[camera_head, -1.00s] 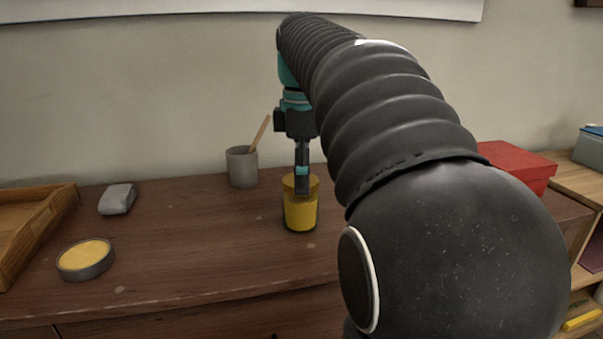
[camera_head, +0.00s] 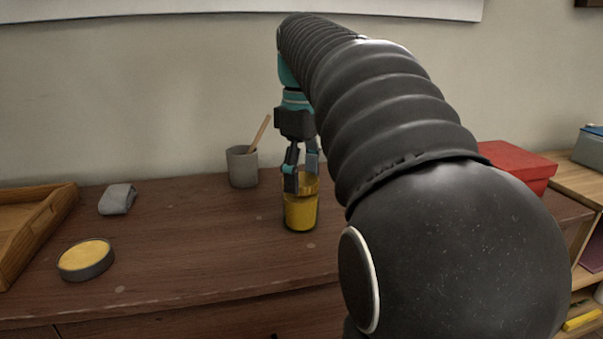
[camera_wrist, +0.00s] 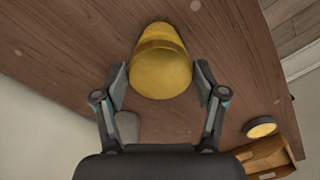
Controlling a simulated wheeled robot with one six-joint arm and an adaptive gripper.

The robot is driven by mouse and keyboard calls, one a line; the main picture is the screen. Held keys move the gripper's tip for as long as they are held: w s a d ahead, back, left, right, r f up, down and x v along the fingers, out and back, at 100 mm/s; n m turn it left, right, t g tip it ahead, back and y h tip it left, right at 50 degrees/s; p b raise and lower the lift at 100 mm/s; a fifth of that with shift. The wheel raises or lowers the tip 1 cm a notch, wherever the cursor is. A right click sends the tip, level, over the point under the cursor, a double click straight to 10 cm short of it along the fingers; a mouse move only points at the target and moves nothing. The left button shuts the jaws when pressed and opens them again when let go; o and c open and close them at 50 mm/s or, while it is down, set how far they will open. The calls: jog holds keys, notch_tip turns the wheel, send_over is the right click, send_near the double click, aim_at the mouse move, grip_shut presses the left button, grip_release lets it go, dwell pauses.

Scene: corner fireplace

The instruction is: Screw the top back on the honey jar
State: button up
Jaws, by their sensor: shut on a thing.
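The honey jar (camera_head: 300,214) is a yellow-filled jar standing upright on the brown wooden cabinet top. Its yellow top (camera_head: 308,184) sits at the jar's mouth; I cannot tell whether it is fully seated. My gripper (camera_head: 301,181) points down from above and is shut on the top, one finger on each side. In the wrist view, the round top (camera_wrist: 161,75) lies between my two fingertips (camera_wrist: 160,84), and the jar (camera_wrist: 160,32) shows beyond it. The fingers hide part of the top in the head view.
A grey cup (camera_head: 242,168) with a wooden stick stands behind the jar to the left. A round grey tin with a yellow face (camera_head: 86,259), a grey block (camera_head: 117,199) and a wooden tray (camera_head: 60,203) are farther left. A red box (camera_head: 516,166) is at right. The cabinet's middle is clear.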

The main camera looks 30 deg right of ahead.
jog(key=o, duration=0.9)
jog(key=shift+c, duration=0.2)
jog(key=shift+r, duration=0.15)
jog(key=shift+r, duration=1.35)
